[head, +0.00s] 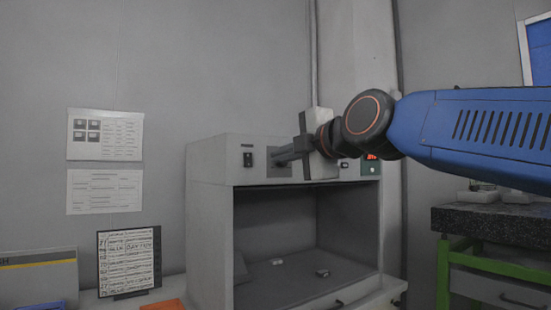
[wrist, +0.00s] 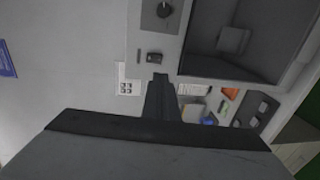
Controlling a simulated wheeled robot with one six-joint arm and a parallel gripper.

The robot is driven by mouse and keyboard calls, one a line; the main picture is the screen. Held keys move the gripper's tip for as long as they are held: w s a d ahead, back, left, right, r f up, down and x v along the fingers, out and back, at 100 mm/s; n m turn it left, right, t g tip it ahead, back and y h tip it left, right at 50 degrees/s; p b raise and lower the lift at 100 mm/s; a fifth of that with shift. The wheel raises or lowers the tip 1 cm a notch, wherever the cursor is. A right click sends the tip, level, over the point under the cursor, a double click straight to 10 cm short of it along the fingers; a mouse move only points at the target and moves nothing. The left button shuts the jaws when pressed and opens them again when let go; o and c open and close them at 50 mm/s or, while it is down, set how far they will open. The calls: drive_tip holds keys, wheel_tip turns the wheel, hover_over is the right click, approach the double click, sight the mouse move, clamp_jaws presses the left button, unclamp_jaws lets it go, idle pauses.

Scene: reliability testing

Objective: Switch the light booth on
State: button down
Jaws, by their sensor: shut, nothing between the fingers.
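The light booth (head: 208,230) is a grey box with an open, dark front chamber, standing on a white counter. Its upper panel carries a dark rocker switch (head: 248,159) at the left and a display with red digits (head: 371,157) at the right. My gripper (head: 277,160) is shut and empty in front of the panel, to the right of the switch. In the wrist view its fingertips (wrist: 160,76) appear just below the switch; whether they touch the panel is unclear.
Small objects (head: 322,272) lie on the booth floor. A framed chart (head: 129,260) and an orange item (head: 163,304) stand left of the booth. A dark-topped green bench (head: 490,222) is at the right. Papers (head: 105,135) hang on the wall.

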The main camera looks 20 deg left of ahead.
sight(249, 166)
drive_tip(key=x, duration=1.2)
drive_tip(key=shift+w, duration=0.15)
drive_tip(key=shift+w+a+f, duration=0.15)
drive_tip(key=shift+a, duration=0.05)
